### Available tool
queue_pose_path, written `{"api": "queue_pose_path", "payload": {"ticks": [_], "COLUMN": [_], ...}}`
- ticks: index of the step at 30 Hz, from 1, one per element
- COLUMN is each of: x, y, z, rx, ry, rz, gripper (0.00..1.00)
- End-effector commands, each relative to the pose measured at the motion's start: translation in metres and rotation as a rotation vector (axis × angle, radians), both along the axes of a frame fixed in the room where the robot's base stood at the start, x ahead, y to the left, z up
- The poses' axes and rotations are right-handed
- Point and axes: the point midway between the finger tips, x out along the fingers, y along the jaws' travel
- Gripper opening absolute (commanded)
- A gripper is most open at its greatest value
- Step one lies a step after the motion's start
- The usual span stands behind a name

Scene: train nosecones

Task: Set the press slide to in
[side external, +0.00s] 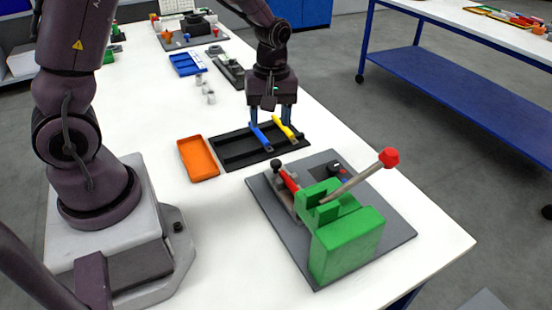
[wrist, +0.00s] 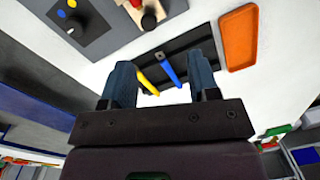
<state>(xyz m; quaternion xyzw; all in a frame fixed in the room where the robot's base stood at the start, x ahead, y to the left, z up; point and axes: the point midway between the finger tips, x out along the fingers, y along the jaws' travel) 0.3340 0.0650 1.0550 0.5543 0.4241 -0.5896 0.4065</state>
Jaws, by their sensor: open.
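The press (side external: 345,240) is a green block on a grey base plate (side external: 265,205), with a grey lever ending in a red knob (side external: 389,158). My gripper (side external: 271,122) is open and points down over the black tray, beyond the press. In the wrist view, my gripper (wrist: 160,85) shows both fingers apart; part of the press's knob end shows at the top edge.
The black tray (side external: 235,152) holds a blue-handled piece (side external: 261,137) and a yellow-handled piece (side external: 286,128), close to my fingers. An orange tray (side external: 198,158) lies to its left. A black dial (side external: 334,168) stands on the base plate. White table is clear left of the press.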

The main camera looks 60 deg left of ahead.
Motion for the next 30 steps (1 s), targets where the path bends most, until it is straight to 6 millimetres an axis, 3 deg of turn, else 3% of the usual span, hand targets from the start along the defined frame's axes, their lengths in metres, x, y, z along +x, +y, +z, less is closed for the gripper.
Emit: {"api": "queue_pose_path", "payload": {"ticks": [3,6,11,14,24,30], "x": [0.014,0.016,0.016,0.015,0.015,0.015], "y": [0.003,0.003,0.003,0.003,0.003,0.003], "z": [0.003,0.004,-0.003,-0.016,-0.086,-0.115], "rx": [0.014,0.017,0.019,0.018,0.018,0.017], "ry": [-0.043,-0.053,-0.052,-0.049,-0.048,-0.049], "rz": [0.177,0.27,0.319,0.318,0.318,0.315], "gripper": [0.55,0.55,0.55,0.55,0.55,0.55]}}
